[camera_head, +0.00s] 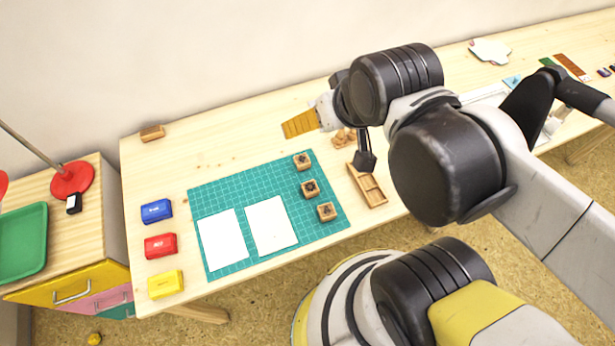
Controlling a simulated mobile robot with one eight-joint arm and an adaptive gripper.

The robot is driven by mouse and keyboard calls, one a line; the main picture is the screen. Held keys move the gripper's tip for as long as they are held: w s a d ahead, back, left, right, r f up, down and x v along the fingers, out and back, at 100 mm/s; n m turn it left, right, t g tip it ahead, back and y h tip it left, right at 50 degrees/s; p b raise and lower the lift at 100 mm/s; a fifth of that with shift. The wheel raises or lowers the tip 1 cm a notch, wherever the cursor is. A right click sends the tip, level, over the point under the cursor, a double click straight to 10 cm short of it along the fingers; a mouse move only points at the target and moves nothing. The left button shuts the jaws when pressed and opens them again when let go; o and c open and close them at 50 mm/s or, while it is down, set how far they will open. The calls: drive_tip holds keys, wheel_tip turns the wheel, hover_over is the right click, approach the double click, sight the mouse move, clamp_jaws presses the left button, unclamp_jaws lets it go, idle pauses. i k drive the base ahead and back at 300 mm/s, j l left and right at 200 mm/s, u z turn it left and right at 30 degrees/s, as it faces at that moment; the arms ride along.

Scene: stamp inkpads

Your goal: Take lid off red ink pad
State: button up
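The red ink pad (160,246) lies on the table near its left end, between the blue and yellow pads. Its red lid appears to be on, with pale lettering on top. My gripper (293,125) shows as an orange ribbed finger over the back part of the table, pointing left. It is well to the right of and behind the red pad, apart from it. The second finger cannot be made out, so its opening is unclear. Nothing is visible in it.
The blue pad (156,211) and yellow pad (165,284) flank the red one. A green mat (240,187) holds two white sheets (222,240) and three wooden stamps (309,189). A wooden tray (370,191) lies right. A wooden block (152,133) sits back left.

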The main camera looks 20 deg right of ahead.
sight(158, 245)
drive_tip(key=k+u, duration=0.15)
drive_tip(key=u, duration=1.35)
